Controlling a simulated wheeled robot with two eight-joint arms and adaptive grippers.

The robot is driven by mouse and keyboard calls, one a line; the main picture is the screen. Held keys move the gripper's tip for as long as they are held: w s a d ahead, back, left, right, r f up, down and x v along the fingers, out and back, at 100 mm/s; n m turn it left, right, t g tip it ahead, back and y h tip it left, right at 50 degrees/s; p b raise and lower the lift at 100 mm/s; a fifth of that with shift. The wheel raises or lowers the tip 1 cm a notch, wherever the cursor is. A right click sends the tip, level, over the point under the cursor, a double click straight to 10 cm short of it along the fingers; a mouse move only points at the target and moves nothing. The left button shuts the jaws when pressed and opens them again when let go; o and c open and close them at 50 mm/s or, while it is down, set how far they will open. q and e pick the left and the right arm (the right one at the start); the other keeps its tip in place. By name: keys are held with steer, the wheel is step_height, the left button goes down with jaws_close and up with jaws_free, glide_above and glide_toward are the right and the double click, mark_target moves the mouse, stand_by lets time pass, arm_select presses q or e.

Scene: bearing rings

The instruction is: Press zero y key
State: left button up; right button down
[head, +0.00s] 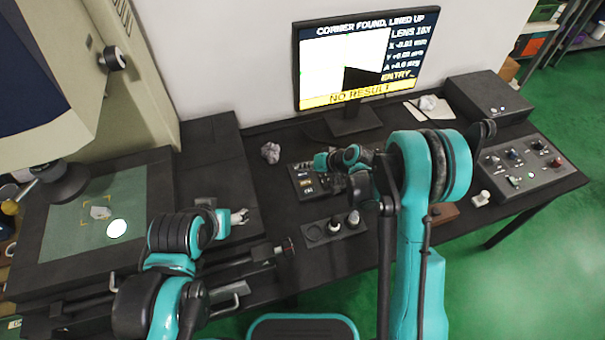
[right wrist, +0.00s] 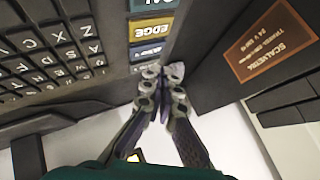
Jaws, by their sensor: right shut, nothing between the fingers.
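A dark keypad unit (head: 308,183) lies on the bench below the monitor. In the right wrist view it shows a column of coloured keys, with a yellow EDGE key (right wrist: 151,29) and a blue-grey key (right wrist: 147,53) beside it. Their small labels, including any zero Y label, are not clearly readable. My right gripper (right wrist: 164,70) is shut and empty, its tips by the end of that column; contact cannot be told. In the head view my right wrist partly hides the unit. My left gripper (head: 240,217) is open and empty, left of the unit.
The monitor (head: 345,70) reads "CORNER FOUND, LINED UP" and "NO RESULT". A letter keyboard (right wrist: 50,50) lies beside the coloured keys. A lens holder (head: 318,236) stands in front. A control box (head: 525,165) is at right, the microscope stage (head: 60,250) at left.

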arm_select(q)
steer(key=shift+r+p, duration=1.2)
steer(key=shift+r, duration=0.2)
arm_select(e)
steer(key=shift+r, duration=2.25)
arm_select(q)
steer(key=shift+f, duration=0.1)
steer(key=shift+w, duration=0.1)
arm_select(e)
step_height(320, 180, up, 6)
steer(key=h, duration=0.1)
glide_above(305, 175)
steer(key=s+d, duration=0.3)
steer(key=s+d+r+m+h, duration=0.1)
steer(key=s+d+r+h, duration=0.1)
steer(key=s+d+r, duration=0.35)
steer(key=s+d+r+h, duration=0.2)
steer(key=s+d, duration=0.2)
steer(key=s, duration=0.5)
steer(key=s+d+r+t+h, duration=0.1)
steer(key=s+d+r+h, duration=0.1)
steer(key=s, duration=0.8)
steer(key=shift+d+r+m+t, duration=0.35)
steer(key=shift+d+r, duration=0.25)
steer(key=shift+d, duration=0.45)
